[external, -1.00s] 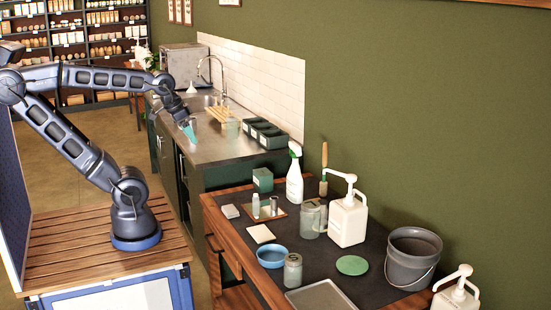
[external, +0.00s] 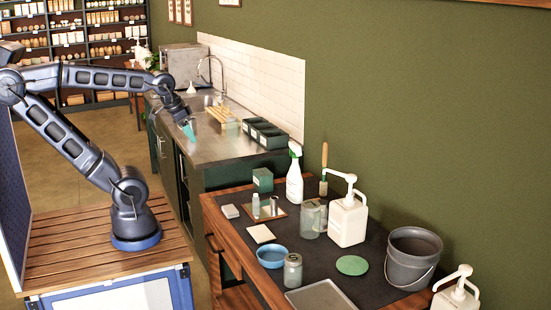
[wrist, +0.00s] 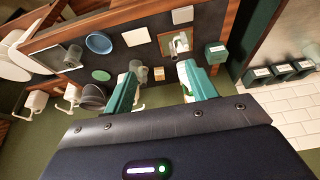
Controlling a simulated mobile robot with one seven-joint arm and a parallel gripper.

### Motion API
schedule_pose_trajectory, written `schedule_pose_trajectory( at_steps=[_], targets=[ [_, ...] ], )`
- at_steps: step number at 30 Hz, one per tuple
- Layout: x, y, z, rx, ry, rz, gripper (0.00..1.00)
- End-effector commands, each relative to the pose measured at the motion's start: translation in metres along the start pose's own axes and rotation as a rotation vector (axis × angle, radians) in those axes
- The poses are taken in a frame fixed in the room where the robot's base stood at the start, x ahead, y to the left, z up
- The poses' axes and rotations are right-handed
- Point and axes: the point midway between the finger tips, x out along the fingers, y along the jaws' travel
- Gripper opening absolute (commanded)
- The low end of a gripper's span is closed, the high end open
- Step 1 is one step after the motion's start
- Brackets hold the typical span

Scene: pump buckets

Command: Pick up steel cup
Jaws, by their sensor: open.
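A small shiny cylinder, which looks like the steel cup (external: 274,205), stands on a small wooden-edged tray (external: 282,213) on the dark-topped table. A small white bottle (external: 256,205) stands beside it. In the wrist view the tray (wrist: 166,50) is near the top, with the cup (wrist: 182,42) on it; cup and bottle are hard to separate there. My gripper (external: 188,132) has teal fingers and is in the air by the steel counter, well apart from the cup. In the wrist view my gripper (wrist: 160,71) is open, with nothing held between its fingers.
A spray bottle (external: 295,178), a clear jug (external: 310,221) and a white pump bucket (external: 347,222) stand right of the tray. A blue bowl (external: 271,258), a jar (external: 292,272) and a grey bucket (external: 411,262) are nearer. A green box (external: 263,180) stands behind the tray.

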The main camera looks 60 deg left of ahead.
Motion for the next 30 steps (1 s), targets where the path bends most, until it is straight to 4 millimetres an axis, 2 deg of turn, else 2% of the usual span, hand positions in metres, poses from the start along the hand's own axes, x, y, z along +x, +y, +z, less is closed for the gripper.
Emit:
schedule_pose_trajectory(
  at_steps=[7,11,20,30],
  targets=[
    [0.0,0.0,-0.001,0.001,0.0,0.0,0.57],
    [0.003,-0.001,-0.008,0.029,-0.011,-0.006,0.57],
    [0.033,-0.003,-0.06,0.241,-0.079,-0.028,0.57],
    [0.088,-0.009,-0.12,0.515,-0.166,-0.019,0.57]
  ],
)
